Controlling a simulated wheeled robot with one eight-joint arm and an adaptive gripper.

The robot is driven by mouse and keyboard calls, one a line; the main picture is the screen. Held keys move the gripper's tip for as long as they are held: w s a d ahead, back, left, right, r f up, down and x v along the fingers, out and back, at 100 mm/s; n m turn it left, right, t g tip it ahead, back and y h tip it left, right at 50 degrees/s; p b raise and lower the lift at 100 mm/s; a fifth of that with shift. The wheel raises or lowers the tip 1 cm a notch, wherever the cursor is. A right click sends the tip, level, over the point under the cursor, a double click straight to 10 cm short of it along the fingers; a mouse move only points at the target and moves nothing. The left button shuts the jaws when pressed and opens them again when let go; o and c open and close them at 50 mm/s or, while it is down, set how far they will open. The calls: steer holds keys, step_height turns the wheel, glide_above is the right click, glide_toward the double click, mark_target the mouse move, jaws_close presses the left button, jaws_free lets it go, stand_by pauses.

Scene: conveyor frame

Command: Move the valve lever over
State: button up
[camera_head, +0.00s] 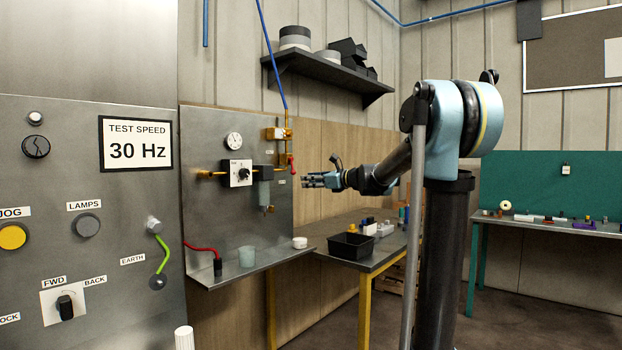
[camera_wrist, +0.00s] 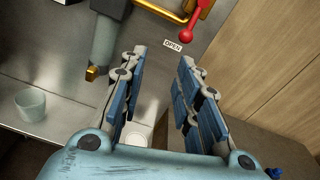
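The red valve lever (camera_head: 291,163) is on the brass pipework at the right edge of the steel panel. In the wrist view the lever (camera_wrist: 189,28) is at the top edge, hanging down to a round red knob, and its upper part is cut off. An OPEN label (camera_wrist: 172,46) is just below left of the knob. My gripper (camera_head: 304,180) is just right of the panel, a little below the lever. In the wrist view my gripper (camera_wrist: 164,57) is open and empty, its fingers apart and pointing toward the panel below the lever, not touching it.
A filter unit (camera_wrist: 104,45) with a brass drain is left of my fingers. A steel shelf (camera_head: 230,272) below holds a cup (camera_head: 247,257) and a white round piece (camera_head: 300,242). A black bin (camera_head: 351,246) is on the bench to the right.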

steer(key=w+a+r+m+t, duration=0.1)
steer(key=w+a+r+m, duration=0.1)
steer(key=w+a, duration=0.4)
steer(key=shift+w+a, duration=0.2)
steer(key=shift+w, duration=1.1)
steer(key=c, duration=0.6)
